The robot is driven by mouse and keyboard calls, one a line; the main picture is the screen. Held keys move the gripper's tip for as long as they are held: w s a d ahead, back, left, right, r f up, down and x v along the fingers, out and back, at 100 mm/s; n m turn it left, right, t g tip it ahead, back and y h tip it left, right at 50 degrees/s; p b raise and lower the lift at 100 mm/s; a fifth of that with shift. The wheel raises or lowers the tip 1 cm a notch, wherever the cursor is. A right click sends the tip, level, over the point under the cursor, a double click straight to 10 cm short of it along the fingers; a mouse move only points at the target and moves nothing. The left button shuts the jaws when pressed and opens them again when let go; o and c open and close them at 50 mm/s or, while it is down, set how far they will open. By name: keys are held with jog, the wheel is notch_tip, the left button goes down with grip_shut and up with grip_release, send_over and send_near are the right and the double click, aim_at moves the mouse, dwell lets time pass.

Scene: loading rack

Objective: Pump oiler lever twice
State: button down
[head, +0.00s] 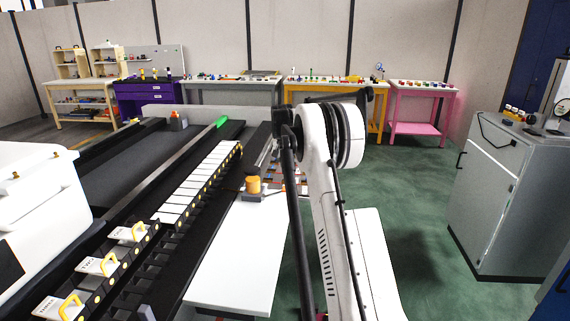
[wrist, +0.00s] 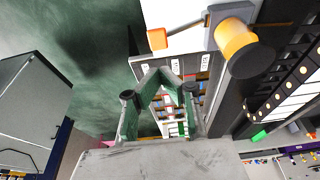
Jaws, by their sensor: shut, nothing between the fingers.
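The oiler (wrist: 236,42) has an orange cylinder with a dark end on a grey base, at the upper right of the wrist view. A thin lever runs left from the base to an orange end block (wrist: 157,39). In the head view the oiler (head: 253,185) stands on the white tabletop, left of my arm, and its lever is too small to make out clearly. My gripper (wrist: 160,74) is shut and empty. Its green fingers show below the orange end block in the wrist picture, apparently apart from it. In the head view I cannot make out its fingers behind my arm.
A dark conveyor rack (head: 165,235) with white plates and yellow-handled units lies left of the white table (head: 235,260). A grey cabinet (head: 490,190) stands at the right. Green floor is clear between it and my arm. Coloured workbenches line the back wall.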

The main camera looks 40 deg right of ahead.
aim_at(286, 187)
jog(key=x, duration=0.8)
jog(key=shift+s+a+f+p, duration=0.15)
jog(key=shift+a+f+p, duration=0.05)
jog(key=shift+f+p, duration=0.15)
jog(key=shift+f, duration=0.6)
